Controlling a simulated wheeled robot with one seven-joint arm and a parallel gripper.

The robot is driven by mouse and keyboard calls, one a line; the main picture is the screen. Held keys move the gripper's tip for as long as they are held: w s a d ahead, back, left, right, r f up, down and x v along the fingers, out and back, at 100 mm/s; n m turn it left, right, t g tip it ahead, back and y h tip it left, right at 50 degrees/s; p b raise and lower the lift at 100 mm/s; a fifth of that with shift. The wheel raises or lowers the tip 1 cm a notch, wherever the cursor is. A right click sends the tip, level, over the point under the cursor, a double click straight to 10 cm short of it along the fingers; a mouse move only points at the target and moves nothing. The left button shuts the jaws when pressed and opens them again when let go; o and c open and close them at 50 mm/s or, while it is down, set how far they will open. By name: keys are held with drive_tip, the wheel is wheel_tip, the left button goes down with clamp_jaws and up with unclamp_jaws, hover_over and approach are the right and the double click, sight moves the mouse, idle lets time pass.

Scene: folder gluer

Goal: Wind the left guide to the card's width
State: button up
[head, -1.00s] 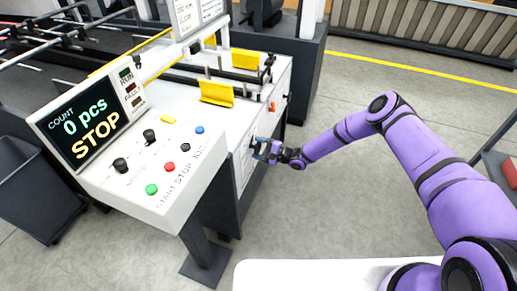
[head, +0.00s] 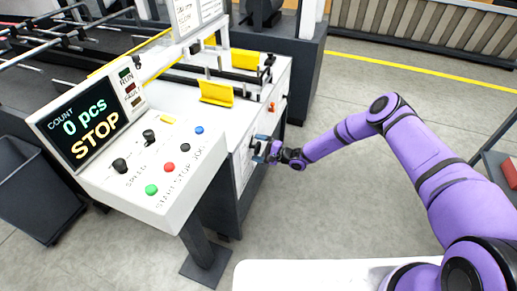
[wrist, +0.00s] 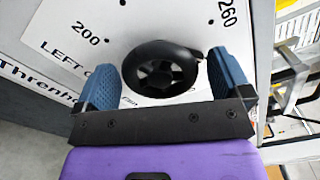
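The black handwheel of the left guide (wrist: 160,68) sits on the machine's side panel, on a white plate lettered "LEFT G…" (wrist: 60,50) with the numbers 200 and 260. My gripper (wrist: 166,78) is open, with one blue finger on each side of the wheel. A small gap shows by the right finger; the left finger is very near the rim. I cannot tell if either touches. In the head view my gripper (head: 262,148) is at the machine's side and hides the wheel. Yellow guide pieces (head: 216,93) stand on the machine top.
The control console (head: 150,165) with its buttons juts out left of my gripper; its screen (head: 88,125) reads "0 pcs STOP". An orange knob (head: 272,106) is on the panel above my gripper.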

drive_tip(key=v, duration=1)
drive_tip(key=shift+d, duration=0.35)
drive_tip(key=shift+s, duration=0.15)
